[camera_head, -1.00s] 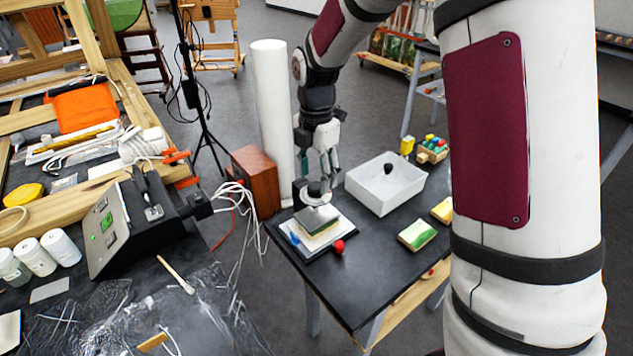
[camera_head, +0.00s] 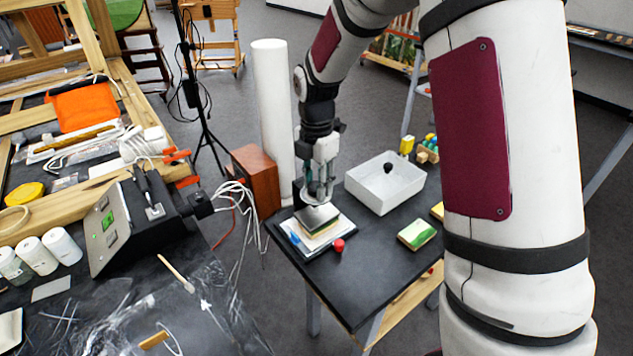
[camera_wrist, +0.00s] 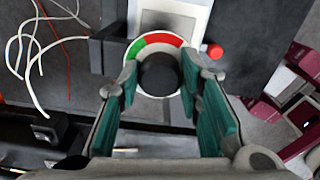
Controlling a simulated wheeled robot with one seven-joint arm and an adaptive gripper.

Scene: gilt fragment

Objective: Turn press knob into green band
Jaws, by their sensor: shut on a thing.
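The press (camera_head: 318,217) stands on the dark table in the head view, with a stack of pale and coloured layers under its plate. In the wrist view its round dial (camera_wrist: 143,88) has a green band (camera_wrist: 138,47) at upper left and a red band (camera_wrist: 165,38) at the top and upper right. The dark round press knob (camera_wrist: 159,74) sits in the middle of the dial. My gripper (camera_wrist: 160,77) is shut on the knob, with one teal-padded finger on each side. No pointer mark shows on the knob. In the head view my gripper (camera_head: 318,192) hides the knob.
A red knob-like piece (camera_head: 339,245) is at the press's front right. A white bin (camera_head: 375,196) with a dark object in it stands behind to the right. A green-topped block (camera_head: 417,235) lies farther right. A wooden box (camera_head: 257,177) and white cables are at left.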

